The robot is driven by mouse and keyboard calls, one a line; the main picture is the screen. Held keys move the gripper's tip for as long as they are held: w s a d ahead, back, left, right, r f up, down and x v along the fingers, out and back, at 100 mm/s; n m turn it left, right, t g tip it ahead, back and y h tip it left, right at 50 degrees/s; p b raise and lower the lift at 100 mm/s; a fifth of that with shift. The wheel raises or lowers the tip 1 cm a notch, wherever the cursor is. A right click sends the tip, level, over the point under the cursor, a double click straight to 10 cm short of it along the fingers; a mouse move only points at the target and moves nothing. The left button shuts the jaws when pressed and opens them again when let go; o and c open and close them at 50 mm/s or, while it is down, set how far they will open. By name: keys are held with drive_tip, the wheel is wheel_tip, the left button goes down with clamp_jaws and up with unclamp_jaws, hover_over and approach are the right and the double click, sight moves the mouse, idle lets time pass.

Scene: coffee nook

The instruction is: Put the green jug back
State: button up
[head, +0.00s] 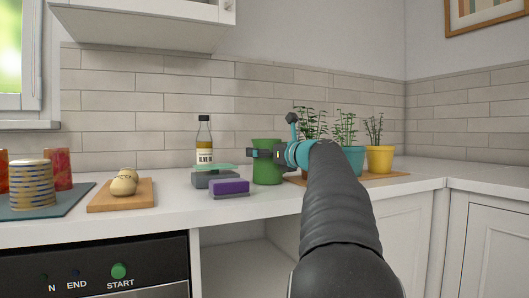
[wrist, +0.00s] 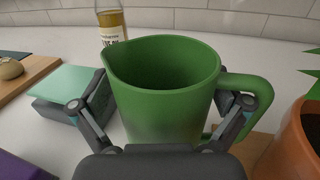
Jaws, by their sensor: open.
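The green jug (head: 267,172) stands upright on the white counter, between the grey scale and the potted plants. In the wrist view the jug (wrist: 165,95) fills the middle, its spout to the left and its handle to the right, and it looks empty. My gripper (head: 264,153) is open around the jug. In the wrist view one finger of my gripper (wrist: 167,108) is on the jug's left and the other on its right, near the handle. I cannot tell whether either finger touches the jug.
A grey scale (head: 215,180) with a pale green top and a purple sponge (head: 229,188) are left of the jug. An oil bottle (head: 204,142) stands behind. A terracotta pot (wrist: 300,140) is close on the right, beside a teal pot (head: 350,160) and a yellow pot (head: 379,160).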

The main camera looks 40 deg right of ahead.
drive_tip(key=s, duration=1.1)
drive_tip(key=shift+s, duration=0.4)
drive_tip(key=shift+d, duration=0.1)
